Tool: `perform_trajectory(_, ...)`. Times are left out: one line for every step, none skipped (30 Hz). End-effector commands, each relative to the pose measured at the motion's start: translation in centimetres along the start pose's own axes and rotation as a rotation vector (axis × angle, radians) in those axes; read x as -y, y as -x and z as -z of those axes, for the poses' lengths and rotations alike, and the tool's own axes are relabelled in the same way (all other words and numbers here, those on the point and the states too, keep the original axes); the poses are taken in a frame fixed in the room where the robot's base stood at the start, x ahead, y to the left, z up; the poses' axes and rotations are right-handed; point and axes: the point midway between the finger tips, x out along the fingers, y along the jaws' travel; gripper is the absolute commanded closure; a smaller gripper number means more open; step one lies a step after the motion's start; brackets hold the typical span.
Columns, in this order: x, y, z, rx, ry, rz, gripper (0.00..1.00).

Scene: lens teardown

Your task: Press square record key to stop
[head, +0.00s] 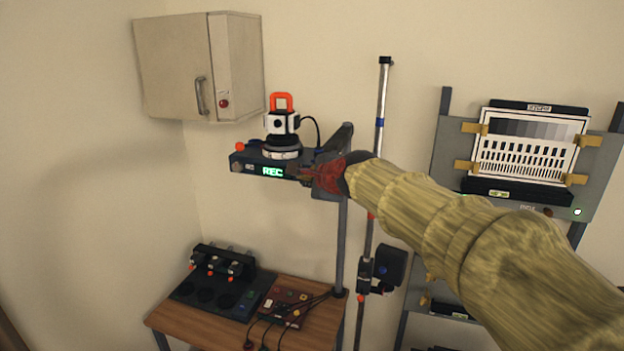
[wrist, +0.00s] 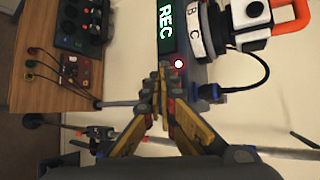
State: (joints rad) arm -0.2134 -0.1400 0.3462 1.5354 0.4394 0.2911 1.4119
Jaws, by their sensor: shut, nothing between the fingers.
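A dark recorder unit (head: 246,157) is held on a grey post at mid-height. Its front display glows green with "REC" (head: 272,171); the same display (wrist: 167,28) shows sideways in the wrist view. A small round white-lit spot (wrist: 179,63) sits just beyond the display's end. My gripper (head: 304,172) is at the right end of the unit's front, beside the display. In the wrist view its fingertips (wrist: 160,78) are together and empty, close to the unit's face. I cannot make out the square record key; the fingers may cover it. Contact cannot be told.
A white camera head with an orange handle (head: 281,104) stands on the unit. Below is a wooden table (head: 172,320) with a dark control panel (head: 225,297) and a red cable box (head: 284,308). A wall cabinet (head: 175,65) hangs upper left; a chart board (head: 530,140) stands right.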

Motion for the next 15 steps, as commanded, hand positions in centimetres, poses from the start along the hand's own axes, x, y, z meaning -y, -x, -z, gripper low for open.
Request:
perform_trajectory(0.01,-0.07,0.06,0.0,0.0,0.0,1.0)
perform_trajectory(0.02,-0.09,0.08,0.0,0.0,0.0,1.0)
perform_trajectory(0.02,-0.08,0.07,0.0,0.0,0.0,1.0)
perform_trajectory(0.02,-0.08,0.06,0.0,0.0,0.0,1.0)
perform_trajectory(0.02,-0.08,0.06,0.0,0.0,0.0,1.0)
perform_trajectory(0.01,-0.06,0.05,0.0,0.0,0.0,1.0)
perform_trajectory(0.01,-0.03,0.02,0.0,0.0,0.0,1.0)
perform_trajectory(0.0,0.02,-0.01,0.0,0.0,0.0,1.0)
perform_trajectory(-0.01,0.1,-0.08,0.0,0.0,0.0,1.0)
perform_trajectory(-0.04,0.18,-0.14,0.0,0.0,0.0,1.0)
perform_trajectory(-0.07,0.27,-0.21,0.0,0.0,0.0,1.0)
perform_trajectory(-0.15,0.41,-0.32,0.0,-0.001,0.0,1.0)
perform_trajectory(-0.24,0.51,-0.4,0.0,-0.001,0.0,1.0)
perform_trajectory(-0.33,0.62,-0.49,0.0,-0.001,0.0,1.0)
perform_trajectory(-0.44,0.78,-0.62,0.001,-0.001,-0.001,1.0)
